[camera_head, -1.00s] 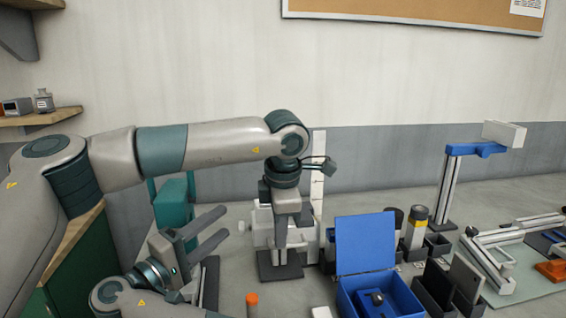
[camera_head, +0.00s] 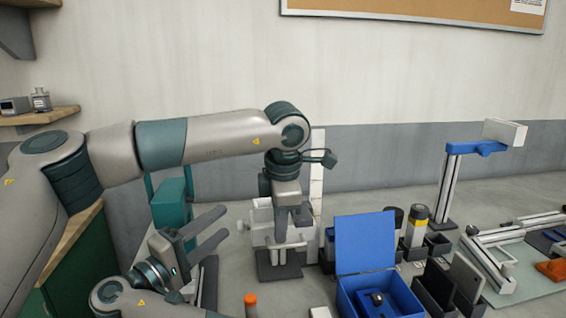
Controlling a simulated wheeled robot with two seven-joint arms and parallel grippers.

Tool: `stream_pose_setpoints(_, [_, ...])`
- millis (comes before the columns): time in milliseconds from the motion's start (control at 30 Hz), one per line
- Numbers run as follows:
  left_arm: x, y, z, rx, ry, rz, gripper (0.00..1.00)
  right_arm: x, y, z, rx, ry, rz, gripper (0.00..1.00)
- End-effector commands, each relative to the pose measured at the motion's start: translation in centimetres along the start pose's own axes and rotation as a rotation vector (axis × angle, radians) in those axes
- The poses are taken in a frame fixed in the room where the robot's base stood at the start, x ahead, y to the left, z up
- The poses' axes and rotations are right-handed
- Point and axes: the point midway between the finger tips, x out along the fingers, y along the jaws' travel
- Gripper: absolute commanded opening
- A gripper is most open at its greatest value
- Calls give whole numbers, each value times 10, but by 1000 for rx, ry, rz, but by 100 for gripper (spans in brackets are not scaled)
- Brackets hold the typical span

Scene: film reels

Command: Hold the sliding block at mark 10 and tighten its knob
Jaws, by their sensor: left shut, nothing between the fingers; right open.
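The sliding block (camera_head: 262,216) is pale and stands on an upright with a dark base (camera_head: 279,266). A white knob (camera_head: 241,226) sticks out of its left side. A tall white scale strip (camera_head: 317,180) rises behind it; its marks are too small to read. My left gripper (camera_head: 284,236) points down, shut and empty, in front of the block's right part and hides some of it. I cannot tell whether it touches the block. My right gripper (camera_head: 222,228) is open and empty, left of the knob and apart from it in the picture.
An open blue box (camera_head: 366,245) stands to the right, with dark holders and a yellow-banded cylinder (camera_head: 416,228) beyond. A teal object (camera_head: 172,207) stands behind my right gripper. An orange-capped item (camera_head: 251,300) is at the front.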

Motion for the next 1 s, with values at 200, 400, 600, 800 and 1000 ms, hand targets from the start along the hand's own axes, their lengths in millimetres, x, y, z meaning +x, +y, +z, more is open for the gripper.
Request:
stream_pose_setpoints(200, [-8, 2, 0, -1, 0, 2, 0, 0, 0, 0, 0, 0, 0, 46])
stream_pose_setpoints(400, [-14, 3, 0, -2, -1, 2, 0, 0, 1, 0, 0, 0, 0, 46])
stream_pose_setpoints(600, [-20, 5, 0, -3, -2, 3, 0, 0, 1, 0, 0, 0, 0, 46])
stream_pose_setpoints(800, [-26, 6, 0, -2, -2, 3, 0, 0, 1, 0, 0, 0, 0, 46])
stream_pose_setpoints(1000, [-31, 7, 0, -1, -1, 3, 0, 0, 1, 0, 0, 0, 0, 46])
